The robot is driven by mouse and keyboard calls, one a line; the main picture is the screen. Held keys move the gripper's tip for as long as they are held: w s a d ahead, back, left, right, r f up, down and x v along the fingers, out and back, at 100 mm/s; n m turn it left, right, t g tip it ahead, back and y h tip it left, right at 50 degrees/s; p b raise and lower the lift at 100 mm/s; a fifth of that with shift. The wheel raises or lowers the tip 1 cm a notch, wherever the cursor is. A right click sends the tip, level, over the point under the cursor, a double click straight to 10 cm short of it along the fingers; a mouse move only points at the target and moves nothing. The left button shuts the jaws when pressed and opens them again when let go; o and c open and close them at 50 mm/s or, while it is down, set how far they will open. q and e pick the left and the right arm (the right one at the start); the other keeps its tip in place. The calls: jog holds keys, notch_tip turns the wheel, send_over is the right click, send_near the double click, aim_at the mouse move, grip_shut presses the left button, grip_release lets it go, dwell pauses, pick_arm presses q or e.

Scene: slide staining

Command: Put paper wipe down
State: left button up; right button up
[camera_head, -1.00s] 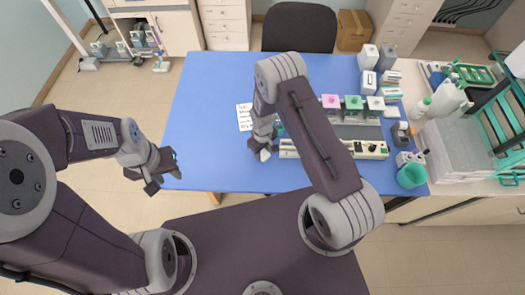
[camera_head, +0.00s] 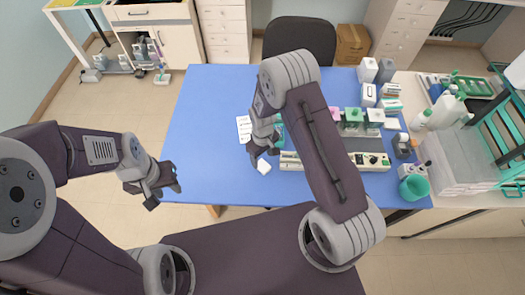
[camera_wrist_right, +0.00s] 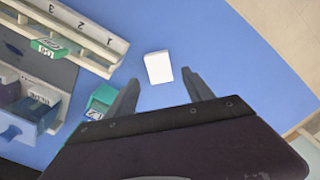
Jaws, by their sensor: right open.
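The paper wipe (camera_head: 264,166) is a small white rectangle lying on the blue table near its front edge, left of the long pale numbered rack (camera_head: 291,161). In the right wrist view the wipe (camera_wrist_right: 158,67) lies on bare blue surface just beyond the fingertips. My right gripper (camera_head: 261,149) is just behind the wipe; its two fingers (camera_wrist_right: 160,80) are spread with nothing between them. My left gripper (camera_head: 167,190) hangs off the table's front left corner, its jaws apart and empty.
A written sheet (camera_head: 243,128) lies behind my right gripper. The table's left part is clear.

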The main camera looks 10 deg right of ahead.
aim_at(263, 166)
jog(key=s+d+r+m+t, duration=0.1)
jog(key=s+d+r+m, duration=0.2)
jog(key=s+r, duration=0.45)
jog(key=s+d+r+m, duration=0.3)
jog(key=s+r, duration=0.3)
jog(key=r, duration=0.3)
pick_arm(q)
notch_tip(263, 166, down, 10)
jog(key=b, duration=0.9)
jog(key=shift+r, duration=0.15)
pick_arm(e)
notch_tip(263, 166, down, 9)
jog(key=shift+w+r, duration=0.15)
jog(key=shift+w, duration=0.05)
pick_arm(q)
jog(key=shift+s+d, duration=0.15)
pick_arm(e)
jog(key=shift+s, duration=0.1)
